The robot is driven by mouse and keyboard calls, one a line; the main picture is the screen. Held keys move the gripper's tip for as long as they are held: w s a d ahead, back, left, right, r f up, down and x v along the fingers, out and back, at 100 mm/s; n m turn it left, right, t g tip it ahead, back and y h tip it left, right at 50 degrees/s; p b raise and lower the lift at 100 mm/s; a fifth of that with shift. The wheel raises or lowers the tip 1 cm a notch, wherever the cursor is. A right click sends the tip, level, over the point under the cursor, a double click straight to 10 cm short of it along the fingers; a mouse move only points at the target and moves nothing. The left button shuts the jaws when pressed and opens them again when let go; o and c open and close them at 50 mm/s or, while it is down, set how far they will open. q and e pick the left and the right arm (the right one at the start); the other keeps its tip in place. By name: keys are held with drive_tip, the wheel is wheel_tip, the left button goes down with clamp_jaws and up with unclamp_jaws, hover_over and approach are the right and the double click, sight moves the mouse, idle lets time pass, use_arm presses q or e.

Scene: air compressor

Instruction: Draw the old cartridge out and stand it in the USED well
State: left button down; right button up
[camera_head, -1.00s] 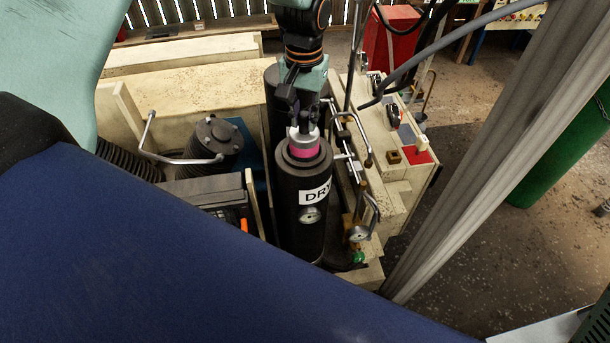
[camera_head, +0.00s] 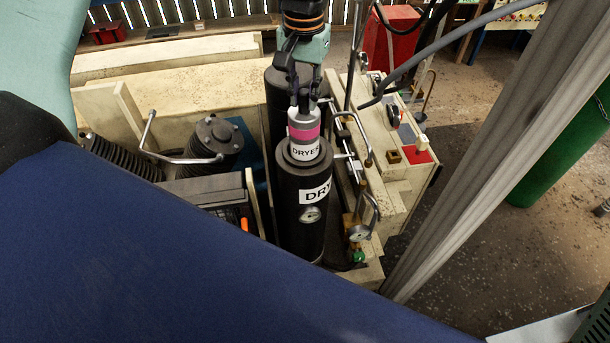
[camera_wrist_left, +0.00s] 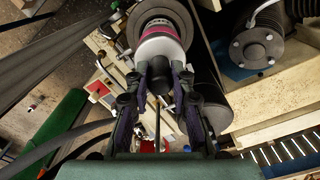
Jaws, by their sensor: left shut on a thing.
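The old cartridge (camera_head: 304,132) is a grey-white cylinder with a pink band and a label that reads DRYER. Its upper part stands out of the black dryer housing (camera_head: 300,205), and its lower end is hidden inside. My left gripper (camera_head: 302,103) is shut on the top of the cartridge, above the housing. In the left wrist view the fingers (camera_wrist_left: 160,85) close on the cartridge's top, and the cartridge (camera_wrist_left: 160,47) shows white and pink inside the dark round housing (camera_wrist_left: 150,12). I cannot make out the USED well. My right gripper is not in view.
Beside the housing are a gauge (camera_head: 311,215), bent metal pipes (camera_head: 362,140) and a panel with a red patch (camera_head: 418,156). A black finned cylinder (camera_head: 218,140) with a bent pipe stands to the left. A grey post (camera_head: 490,150) and a green cylinder (camera_head: 560,150) are at the right.

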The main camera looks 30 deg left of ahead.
use_arm(q)
drive_tip(key=shift+w+r, duration=0.15)
drive_tip(key=shift+r, duration=0.9)
wheel_tip(320, 180, up, 14)
drive_tip(key=shift+r, duration=0.2)
idle(1.2)
idle(0.4)
